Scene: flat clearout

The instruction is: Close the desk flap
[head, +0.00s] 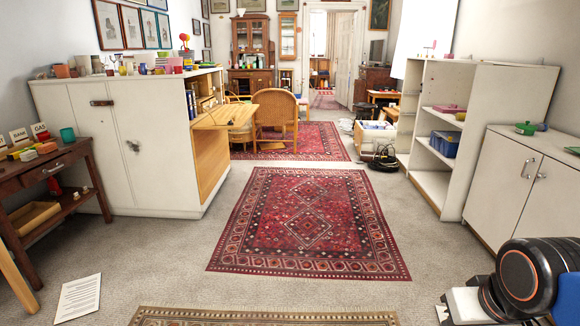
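The desk flap (226,116) is a light wooden panel on the right-hand side of the large white cabinet (128,140). It stands out roughly level into the room, lowered open. Above and behind it, an opening with shelves and small items (206,96) shows. Below it is a wooden front panel. The flap is across the room from me, left of centre. Part of my own arm, black with an orange ring, shows at the lower right. My gripper's fingers do not show.
A red patterned rug (308,220) lies on open carpet in the middle. A wicker chair (276,112) stands just right of the flap. A dark side table (50,180) is at left, a sheet of paper (79,298) on the floor. White shelves (432,185) line the right.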

